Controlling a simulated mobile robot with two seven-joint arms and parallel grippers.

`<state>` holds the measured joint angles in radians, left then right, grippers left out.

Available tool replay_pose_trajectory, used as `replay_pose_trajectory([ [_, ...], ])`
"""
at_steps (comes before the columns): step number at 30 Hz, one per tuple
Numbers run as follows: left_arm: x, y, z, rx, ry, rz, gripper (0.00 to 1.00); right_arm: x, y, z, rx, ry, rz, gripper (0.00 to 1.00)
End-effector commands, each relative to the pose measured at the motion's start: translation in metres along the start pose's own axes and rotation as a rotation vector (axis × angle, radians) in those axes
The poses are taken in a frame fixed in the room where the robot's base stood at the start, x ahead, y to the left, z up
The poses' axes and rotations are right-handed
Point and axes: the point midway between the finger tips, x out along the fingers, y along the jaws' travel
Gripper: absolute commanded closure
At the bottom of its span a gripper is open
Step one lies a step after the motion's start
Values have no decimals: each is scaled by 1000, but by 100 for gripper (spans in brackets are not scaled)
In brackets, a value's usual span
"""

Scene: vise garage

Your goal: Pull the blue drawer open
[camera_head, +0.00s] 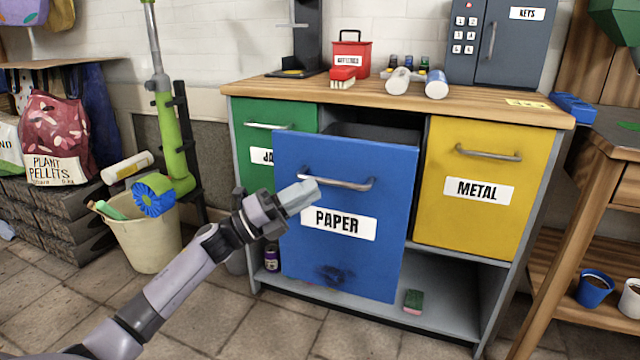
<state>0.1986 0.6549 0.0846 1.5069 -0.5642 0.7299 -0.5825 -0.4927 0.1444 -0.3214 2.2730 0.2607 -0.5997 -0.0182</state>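The blue drawer (390,225) is in the middle of the cabinet and carries a PAPER label. Its front stands forward of the green and yellow fronts, and a strip of its dark inside shows above the top edge, so it is partly open. Its metal handle (350,184) runs across the upper front. My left gripper (302,194) is in front of the drawer, with its fingers at the left end of the handle. I cannot tell whether they touch the handle or how far apart they are. My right gripper is not in view.
The green drawer (280,112) and yellow METAL drawer (475,190) flank the blue one, both shut. A sponge (413,300) lies on the shelf below. A beige bucket (150,240) stands at the left. A wooden bench (585,190) is at the right. The floor in front is clear.

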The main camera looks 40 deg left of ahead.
Motion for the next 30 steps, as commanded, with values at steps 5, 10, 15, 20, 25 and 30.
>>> replay_pose_trajectory([
  [5,-17,0,0,0,0,1,78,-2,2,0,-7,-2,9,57],
  [10,-21,0,0,1,1,-1,78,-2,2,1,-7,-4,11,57],
  [15,-21,0,0,1,1,-1,78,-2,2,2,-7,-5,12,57],
  [20,-20,0,0,1,0,-1,78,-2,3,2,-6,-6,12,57],
  [25,-20,1,-1,-7,-2,0,78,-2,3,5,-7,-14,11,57],
  [30,-18,13,-28,-181,-72,15,78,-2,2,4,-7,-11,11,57],
])
